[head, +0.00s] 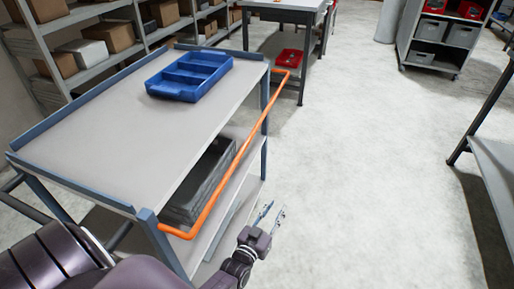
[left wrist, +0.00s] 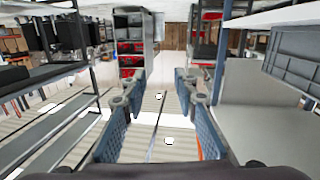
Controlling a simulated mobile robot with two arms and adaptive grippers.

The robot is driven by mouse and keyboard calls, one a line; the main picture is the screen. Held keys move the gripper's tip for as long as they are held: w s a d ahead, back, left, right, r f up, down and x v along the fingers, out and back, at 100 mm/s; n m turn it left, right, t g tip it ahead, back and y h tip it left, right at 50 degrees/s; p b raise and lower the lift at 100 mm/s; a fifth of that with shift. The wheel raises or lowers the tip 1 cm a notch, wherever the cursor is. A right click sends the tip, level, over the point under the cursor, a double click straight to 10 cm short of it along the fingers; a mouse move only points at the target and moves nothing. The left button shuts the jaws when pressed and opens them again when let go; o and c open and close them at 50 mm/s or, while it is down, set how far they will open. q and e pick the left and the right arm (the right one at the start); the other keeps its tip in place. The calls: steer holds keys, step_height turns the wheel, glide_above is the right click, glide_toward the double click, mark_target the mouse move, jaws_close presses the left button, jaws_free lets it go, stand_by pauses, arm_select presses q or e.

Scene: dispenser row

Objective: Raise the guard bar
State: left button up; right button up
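The orange guard bar (head: 232,167) runs along the right long side of a grey cart (head: 112,130) in the head view, below the level of its top. Its near end bends in at the front corner post and its far end at the back corner. My left gripper (head: 276,208) is to the right of the bar's near part, apart from it in the picture. In the left wrist view the left gripper's (left wrist: 160,88) two blue fingers stand apart with nothing between them. A small orange sliver shows by the right finger there. My right gripper is not in view.
A blue divided tray (head: 190,75) sits on the cart top, and a dark stack (head: 200,180) lies on its lower shelf. A workbench (head: 285,8) stands behind, with a red bin (head: 289,58) beneath. Shelving is at left; the floor on the right is largely clear.

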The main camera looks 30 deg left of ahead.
arm_select(q)
steer(key=w+a+r+n+t+y+b, duration=0.25)
steer(key=a+r+t+b, duration=0.2)
steer(key=r, duration=0.45)
steer(key=n+t+y+b, duration=0.3)
steer(key=n+y+b, duration=0.15)
steer(key=y, duration=0.35)
glide_toward(256, 127)
steer(key=w+r, duration=0.1)
steer(key=shift+g+h, duration=0.25)
steer(key=x, duration=0.6)
steer(key=shift+a+r, duration=0.3)
steer(key=shift+a, duration=0.1)
steer(key=shift+w+a+r, duration=0.2)
steer(key=shift+w+r, duration=0.25)
steer(key=shift+w, duration=0.1)
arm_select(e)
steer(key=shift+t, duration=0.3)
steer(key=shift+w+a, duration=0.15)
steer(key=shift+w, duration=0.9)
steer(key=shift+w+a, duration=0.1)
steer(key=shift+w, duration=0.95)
arm_select(q)
steer(key=shift+c, duration=0.5)
jaws_close()
